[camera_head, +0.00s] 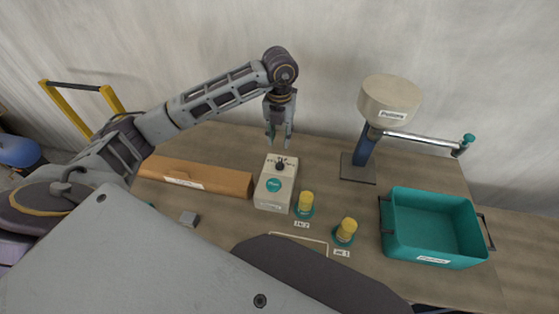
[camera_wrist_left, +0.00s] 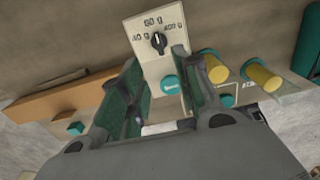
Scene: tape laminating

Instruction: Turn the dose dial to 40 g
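The dose dial is a small black knob (camera_head: 280,166) on top of a pale box (camera_head: 273,190) with a round teal button (camera_head: 274,185). In the left wrist view the knob (camera_wrist_left: 158,42) sits among marks, with 40 g at the left, another mark at the top and 400 g at the right. The knob's white line seems to point near the top mark. My left gripper (camera_head: 279,138) points down above and behind the dial, apart from it. Its green-padded fingers (camera_wrist_left: 155,62) are open with nothing between them. My right gripper is out of view.
An orange-brown box (camera_head: 195,178) lies left of the dial box. Two yellow-topped pieces (camera_head: 306,201) (camera_head: 346,230) stand close on its right. A hopper (camera_head: 390,97) on a blue post and a teal bin (camera_head: 435,223) stand further right.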

